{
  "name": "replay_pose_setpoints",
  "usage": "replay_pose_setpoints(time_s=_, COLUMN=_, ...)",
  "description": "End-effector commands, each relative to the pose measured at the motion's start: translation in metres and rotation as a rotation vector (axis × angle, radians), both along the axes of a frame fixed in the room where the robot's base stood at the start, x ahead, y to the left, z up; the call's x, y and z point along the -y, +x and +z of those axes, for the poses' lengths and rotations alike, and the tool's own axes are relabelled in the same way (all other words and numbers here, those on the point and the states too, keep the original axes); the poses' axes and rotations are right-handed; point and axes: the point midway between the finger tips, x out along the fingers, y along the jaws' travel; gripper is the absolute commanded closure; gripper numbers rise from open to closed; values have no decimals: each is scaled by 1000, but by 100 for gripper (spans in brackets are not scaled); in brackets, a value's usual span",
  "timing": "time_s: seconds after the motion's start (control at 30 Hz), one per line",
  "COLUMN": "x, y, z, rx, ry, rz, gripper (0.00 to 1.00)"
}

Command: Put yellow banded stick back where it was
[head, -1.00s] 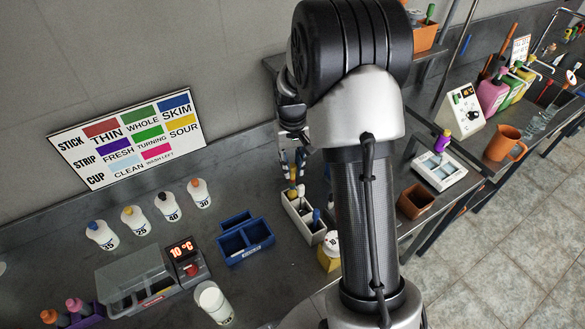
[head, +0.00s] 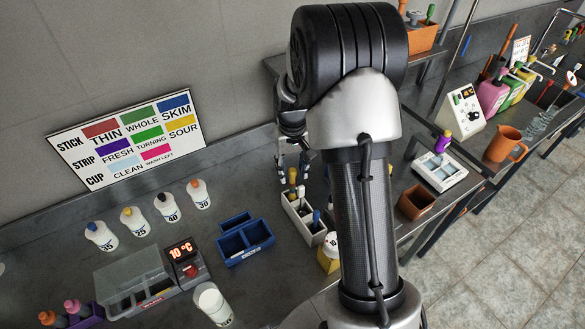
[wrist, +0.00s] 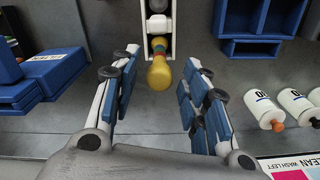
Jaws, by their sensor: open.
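The yellow banded stick (wrist: 159,72) has a yellow bulb end and red and green bands. It stands in the end slot of a white rack (wrist: 129,50). In the head view the stick (head: 292,178) shows upright at the far end of the white rack (head: 304,231). My gripper (wrist: 156,104) is open and empty, its blue-padded fingers on either side and apart from the stick's bulb. In the head view my gripper (head: 292,168) is just beyond the rack, partly hidden by my arm. The stick's lower end is hidden in the rack.
Other sticks stand in the same rack. A blue two-compartment box (head: 246,243) lies to the left and a yellow-and-white container (head: 329,252) stands near the rack's front. Several white bottles (head: 135,221) stand along the wall. The counter between box and bottles is clear.

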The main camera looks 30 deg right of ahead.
Motion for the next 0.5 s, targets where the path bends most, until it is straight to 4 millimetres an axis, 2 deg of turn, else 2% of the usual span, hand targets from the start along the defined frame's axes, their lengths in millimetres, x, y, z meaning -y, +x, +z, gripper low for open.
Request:
replay_pose_setpoints(time_s=0.13, x=0, y=0, z=4, rx=1, ry=0, rz=0, gripper=58)
replay_pose_setpoints(time_s=0.27, x=0, y=1, z=19, rx=4, ry=-1, rz=0, gripper=58)
replay_pose_setpoints(time_s=0.5, x=0, y=1, z=72, rx=5, ry=-1, rz=0, gripper=58)
